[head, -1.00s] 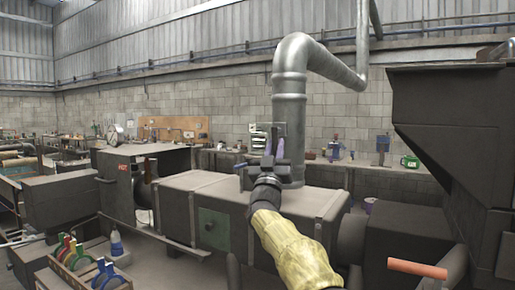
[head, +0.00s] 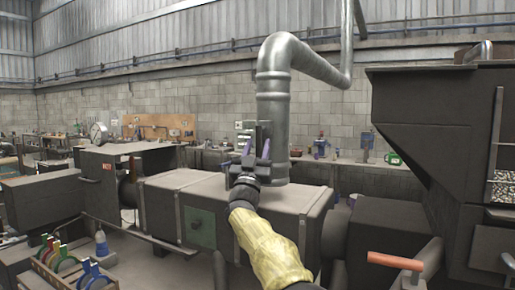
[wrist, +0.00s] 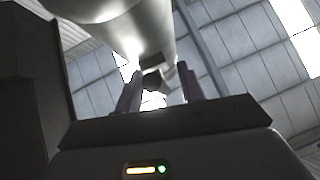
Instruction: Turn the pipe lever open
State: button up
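A large grey metal pipe (head: 272,105) rises from a dark box-shaped duct and bends right at the top. My gripper (head: 256,148) is in front of the pipe's lower part, its fingers pointing up. In the wrist view the two purple-grey fingers (wrist: 160,88) stand apart, with the pipe (wrist: 125,30) above them. A small dark piece (wrist: 152,80), perhaps the pipe's lever, shows between the fingers; I cannot tell whether they touch it. In the head view my gripper largely hides this spot, where a grey plate (head: 263,130) shows behind the fingers.
An orange-handled lever (head: 395,261) stands at lower right, apart from my gripper. A dark hopper (head: 440,120) fills the right side. The box duct (head: 265,205) lies under the gripper. A rack of coloured rings (head: 70,268) is at lower left. A workbench runs along the back wall.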

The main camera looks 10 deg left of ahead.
jog(key=shift+d+r, duration=0.1)
jog(key=shift+r, duration=0.1)
jog(key=shift+s, duration=0.1)
jog(key=b+v, duration=0.5)
jog(key=v, duration=1.2)
jog(key=shift+f+b, duration=0.25)
jog(key=shift+b, duration=0.15)
